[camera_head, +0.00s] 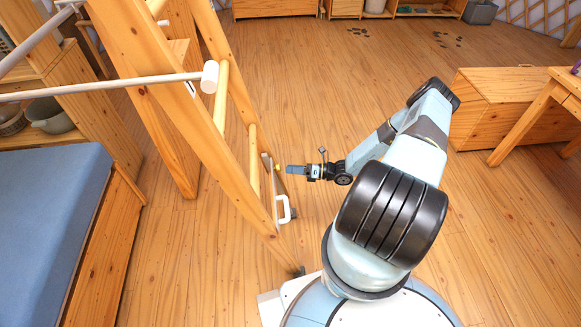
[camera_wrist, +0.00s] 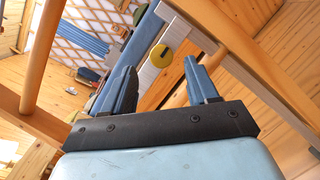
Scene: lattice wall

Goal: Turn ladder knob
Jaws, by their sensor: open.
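The knob (camera_wrist: 161,55) is a round yellow disc with a dark mark, on a pale plate (camera_wrist: 148,78) fixed to the ladder. It shows small and yellow in the head view (camera_head: 277,168), on the inner side of the wooden ladder (camera_head: 190,110). My gripper (camera_head: 288,169) points left at the knob from close by. In the wrist view my gripper (camera_wrist: 159,66) has its two blue fingers apart, with the knob seen between and beyond their tips. Nothing is between the fingers, and I see no clear contact with the knob.
A white handle (camera_head: 285,211) sits low on the ladder below the knob. Ladder rungs (camera_head: 253,160) and rails stand close to my gripper. A bed with a blue mattress (camera_head: 50,205) is at left, a wooden chest (camera_head: 510,105) at right.

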